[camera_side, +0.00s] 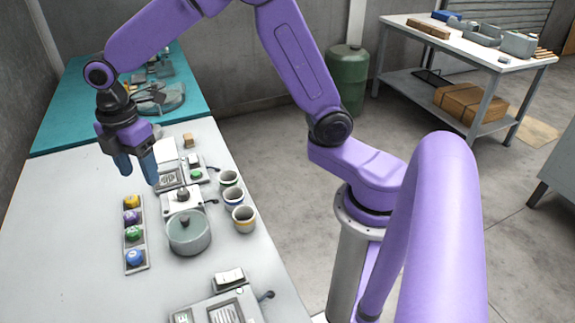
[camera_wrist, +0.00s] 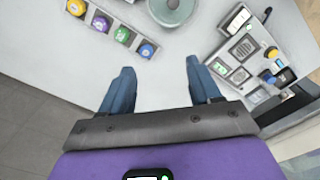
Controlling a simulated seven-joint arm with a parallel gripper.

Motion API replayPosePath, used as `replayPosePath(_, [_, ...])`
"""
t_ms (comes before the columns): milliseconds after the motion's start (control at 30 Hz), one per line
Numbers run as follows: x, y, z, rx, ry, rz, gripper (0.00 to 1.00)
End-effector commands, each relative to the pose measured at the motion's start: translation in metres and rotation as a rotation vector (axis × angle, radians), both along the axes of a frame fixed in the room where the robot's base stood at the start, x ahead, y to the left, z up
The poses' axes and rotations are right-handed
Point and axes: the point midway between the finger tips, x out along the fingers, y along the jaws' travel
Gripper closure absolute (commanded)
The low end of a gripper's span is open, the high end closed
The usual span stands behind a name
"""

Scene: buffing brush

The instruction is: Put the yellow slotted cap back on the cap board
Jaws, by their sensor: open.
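The cap board (camera_side: 146,268) is a narrow strip on the white table. It holds a row of round caps: yellow (camera_side: 131,202) at the far end, then purple (camera_side: 132,217), green (camera_side: 133,234) and blue (camera_side: 134,257). The wrist view shows the row at upper left, with the yellow cap (camera_wrist: 76,7) at the picture's top edge. Another small yellow-orange round thing (camera_wrist: 272,52) sits at the right of the wrist view; I cannot tell what it is. No slot shows clearly. My gripper (camera_side: 138,180) is open and empty, above the table and apart from the caps.
A lidded grey-green pot (camera_side: 189,238) stands right of the board, with several cups (camera_side: 243,221) beside it. A device with a switch (camera_side: 229,278) is at the near edge, and boxes with a green button (camera_side: 196,174) stand behind the pot. The table left of the board is clear.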

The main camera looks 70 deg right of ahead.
Motion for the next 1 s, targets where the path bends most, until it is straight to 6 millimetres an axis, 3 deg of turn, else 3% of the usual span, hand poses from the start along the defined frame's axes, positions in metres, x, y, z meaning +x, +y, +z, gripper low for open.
replayPosePath(33, [-0.023,-0.002,0.007,0.003,-0.002,-0.026,0.38])
replayPosePath(267, [-0.121,-0.02,0.02,0.012,-0.001,-0.183,0.38])
replayPosePath(400, [-0.178,-0.043,0.02,0.017,0.0,-0.277,0.38])
replayPosePath(600, [-0.244,-0.08,0.013,0.024,0.004,-0.398,0.38])
replayPosePath(800, [-0.275,-0.102,0.006,0.025,0.008,-0.464,0.38])
replayPosePath(1000, [-0.279,-0.105,0.004,0.025,0.008,-0.476,0.38])
